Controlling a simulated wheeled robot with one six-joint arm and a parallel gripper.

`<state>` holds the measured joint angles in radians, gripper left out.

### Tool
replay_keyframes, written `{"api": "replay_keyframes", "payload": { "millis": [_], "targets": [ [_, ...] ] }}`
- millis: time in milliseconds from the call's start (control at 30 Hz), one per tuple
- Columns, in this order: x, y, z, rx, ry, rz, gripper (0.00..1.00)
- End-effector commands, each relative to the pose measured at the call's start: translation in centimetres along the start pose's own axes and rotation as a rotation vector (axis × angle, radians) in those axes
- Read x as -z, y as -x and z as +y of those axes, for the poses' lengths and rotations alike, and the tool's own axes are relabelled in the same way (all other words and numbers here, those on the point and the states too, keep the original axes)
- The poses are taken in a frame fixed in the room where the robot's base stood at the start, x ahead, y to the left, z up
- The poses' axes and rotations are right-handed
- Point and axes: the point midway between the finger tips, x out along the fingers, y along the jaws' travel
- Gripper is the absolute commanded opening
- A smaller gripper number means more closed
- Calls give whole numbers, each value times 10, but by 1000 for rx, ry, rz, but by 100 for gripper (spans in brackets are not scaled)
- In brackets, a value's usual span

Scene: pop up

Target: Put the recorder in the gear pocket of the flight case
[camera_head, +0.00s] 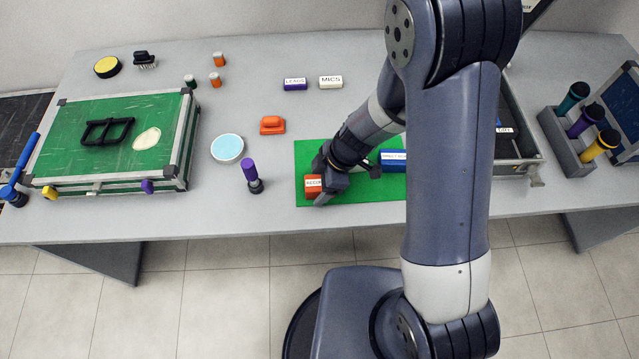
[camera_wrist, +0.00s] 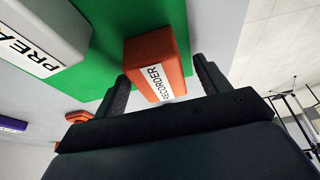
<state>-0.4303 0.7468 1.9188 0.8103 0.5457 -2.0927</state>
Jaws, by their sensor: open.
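The recorder (camera_head: 313,184) is an orange block with a white label, lying at the left front of a green mat (camera_head: 312,150). The wrist view shows it (camera_wrist: 157,50) with "RECORDER" readable. My gripper (camera_head: 326,180) is low over the mat at the recorder. In the wrist view my gripper (camera_wrist: 160,75) is open, with one finger on each side of the recorder's near end; whether they touch it I cannot tell. An open dark case (camera_head: 522,172), apparently the flight case, stands at the right, mostly hidden behind my arm. I cannot make out its gear pocket.
A blue labelled block (camera_head: 393,158) and a grey "PREA..." block (camera_wrist: 45,40) are near the recorder. An orange object (camera_head: 272,125) lies behind the mat.

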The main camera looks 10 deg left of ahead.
Motion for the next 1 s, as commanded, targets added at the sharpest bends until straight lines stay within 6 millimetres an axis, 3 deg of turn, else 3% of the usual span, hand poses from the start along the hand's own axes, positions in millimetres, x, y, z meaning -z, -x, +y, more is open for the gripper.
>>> {"api": "replay_keyframes", "payload": {
  "millis": [300, 1000],
  "targets": [
    [0, -4, 0, -1, 0, -1, 71],
    [0, -4, 0, -1, 0, 0, 14]
  ]
}}
